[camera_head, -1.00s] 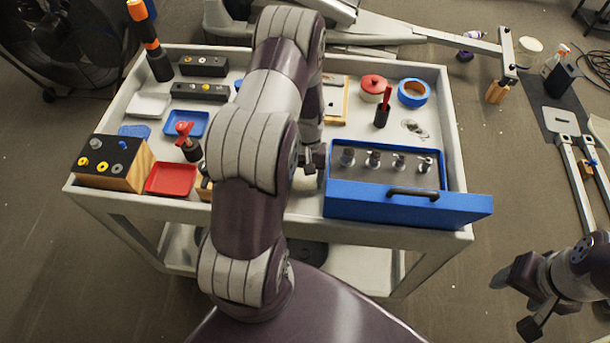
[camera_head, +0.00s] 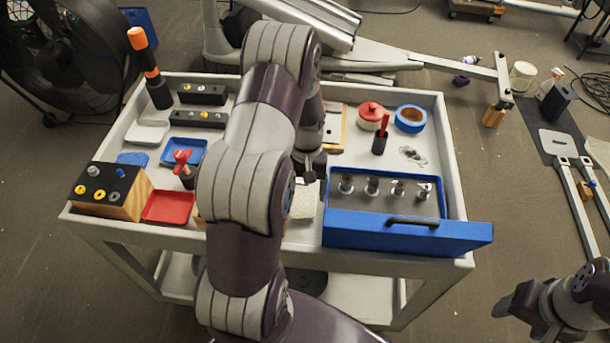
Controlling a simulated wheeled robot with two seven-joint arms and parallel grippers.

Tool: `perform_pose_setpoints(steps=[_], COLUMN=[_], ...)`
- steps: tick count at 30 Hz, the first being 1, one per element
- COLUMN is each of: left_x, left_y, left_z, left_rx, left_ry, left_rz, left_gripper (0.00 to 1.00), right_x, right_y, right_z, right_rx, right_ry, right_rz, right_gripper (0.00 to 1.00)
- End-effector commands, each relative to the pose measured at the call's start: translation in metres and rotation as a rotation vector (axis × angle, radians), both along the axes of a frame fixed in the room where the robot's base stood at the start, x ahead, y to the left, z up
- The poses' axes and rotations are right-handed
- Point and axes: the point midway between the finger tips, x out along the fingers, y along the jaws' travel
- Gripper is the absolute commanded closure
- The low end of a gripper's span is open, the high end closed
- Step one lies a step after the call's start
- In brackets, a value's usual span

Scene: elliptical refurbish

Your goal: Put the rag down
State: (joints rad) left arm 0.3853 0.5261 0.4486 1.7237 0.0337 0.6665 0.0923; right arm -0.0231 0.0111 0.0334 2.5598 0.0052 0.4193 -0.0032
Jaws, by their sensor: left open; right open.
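A pale, speckled piece that looks like the rag (camera_head: 304,203) lies on the cart top, left of the blue drawer box. My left arm hides its left part. My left gripper (camera_head: 311,176) is open just behind and above it, mostly hidden by my own arm; I see nothing held in it. My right gripper (camera_head: 512,318) is open and empty at the lower right, off the cart and over the floor.
The grey cart (camera_head: 452,160) carries a blue box (camera_head: 350,232) with several metal parts, a red tray (camera_head: 168,207), a blue tray (camera_head: 186,152), a wooden block (camera_head: 132,200), a red-lidded pot (camera_head: 371,118) and blue tape (camera_head: 411,119). Bare cart top shows right of centre.

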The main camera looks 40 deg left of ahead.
Motion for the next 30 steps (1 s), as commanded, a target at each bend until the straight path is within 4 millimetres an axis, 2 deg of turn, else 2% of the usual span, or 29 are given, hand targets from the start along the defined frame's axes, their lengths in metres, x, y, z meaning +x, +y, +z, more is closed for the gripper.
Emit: perform_pose_setpoints(steps=[3,9,26,28,30], left_x=[0.007,0.013,0.014,0.014,0.014], left_y=[0.004,0.007,0.007,0.007,0.007], left_z=[0.03,0.059,0.064,0.072,0.09], left_rx=[0.002,0.002,0.001,0.002,0.002], left_ry=[-0.006,-0.005,-0.004,-0.005,-0.005], left_rz=[0.001,0.001,0.0,0.0,0.0], left_gripper=[0.21,0.21,0.21,0.21,0.21], right_x=[0.0,0.0,0.0,0.0,0.0], right_y=[0.0,0.0,0.0,0.0,0.0], right_z=[-0.002,-0.003,-0.002,0.006,0.023], right_rx=[0.0,0.0,0.0,0.0,0.0], right_ry=[0.0,0.0,0.0,0.0,0.0], right_rz=[0.0,0.0,0.0,0.0,0.0], right_gripper=[0.35,0.35,0.35,0.35,0.35])
